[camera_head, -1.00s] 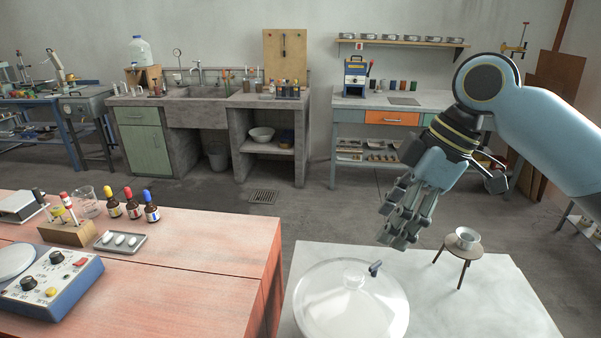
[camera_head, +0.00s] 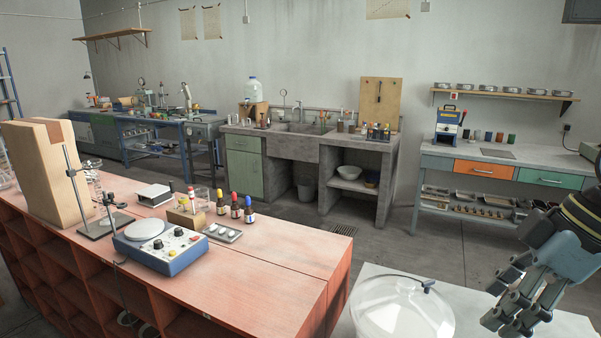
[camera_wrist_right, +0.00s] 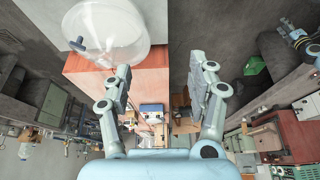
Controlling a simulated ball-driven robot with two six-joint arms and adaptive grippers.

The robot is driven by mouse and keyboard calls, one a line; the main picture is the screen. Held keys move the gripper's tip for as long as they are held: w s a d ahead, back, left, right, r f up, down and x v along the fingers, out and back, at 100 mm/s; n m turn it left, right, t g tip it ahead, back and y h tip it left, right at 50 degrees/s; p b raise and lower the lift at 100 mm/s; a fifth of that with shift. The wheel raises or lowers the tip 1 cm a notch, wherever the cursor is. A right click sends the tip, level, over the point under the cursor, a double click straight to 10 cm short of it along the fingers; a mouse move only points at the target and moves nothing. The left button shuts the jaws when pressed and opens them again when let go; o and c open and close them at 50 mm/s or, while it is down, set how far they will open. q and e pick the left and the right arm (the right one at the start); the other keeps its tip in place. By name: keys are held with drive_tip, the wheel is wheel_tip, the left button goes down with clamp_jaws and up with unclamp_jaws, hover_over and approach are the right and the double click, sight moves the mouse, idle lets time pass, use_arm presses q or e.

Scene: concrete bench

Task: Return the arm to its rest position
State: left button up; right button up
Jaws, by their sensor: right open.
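My right gripper (camera_head: 515,308) is at the lower right of the head view, above the pale bench (camera_head: 478,302). In the right wrist view its two fingers (camera_wrist_right: 163,88) stand apart with nothing between them. The glass desiccator (camera_head: 402,312) with a dark stopcock sits on the pale bench, left of the gripper and apart from it. The desiccator also shows at the top left of the right wrist view (camera_wrist_right: 105,32). My left gripper is not in view.
A red bench (camera_head: 275,275) at left carries a hotplate stirrer (camera_head: 160,246), dropper bottles (camera_head: 235,208), a small tray (camera_head: 222,233) and a stand (camera_head: 105,222). A sink counter (camera_head: 290,148) and a drawer bench (camera_head: 480,165) line the back wall. Open floor lies between.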

drive_tip(key=s+a+f+m+h, duration=0.1)
drive_tip(key=s+f+m, duration=0.15)
drive_tip(key=s, duration=0.25)
drive_tip(key=s+a+f+m+t+h, duration=0.1)
drive_tip(key=s+f+m+h, duration=0.1)
drive_tip(key=s+m, duration=0.25)
drive_tip(key=s+a+f+m+h, duration=0.1)
drive_tip(key=s+f+m, duration=0.2)
drive_tip(key=s, duration=0.3)
wheel_tip(320, 180, down, 36)
drive_tip(key=s+d+g+b, duration=0.1)
drive_tip(key=s+d+b, duration=0.15)
drive_tip(key=b, duration=0.75)
use_arm(q)
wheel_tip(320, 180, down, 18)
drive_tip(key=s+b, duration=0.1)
drive_tip(key=b, duration=0.7)
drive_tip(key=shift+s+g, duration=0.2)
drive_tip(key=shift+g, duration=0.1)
use_arm(e)
drive_tip(key=s+f, duration=0.9)
drive_tip(key=f, duration=0.3)
drive_tip(key=s+d+f+m+g, duration=0.1)
drive_tip(key=s+f, duration=0.8)
drive_tip(key=f, duration=0.3)
drive_tip(key=shift+s+g, duration=0.2)
drive_tip(key=shift+g, duration=0.1)
drive_tip(key=shift+d+f, duration=0.1)
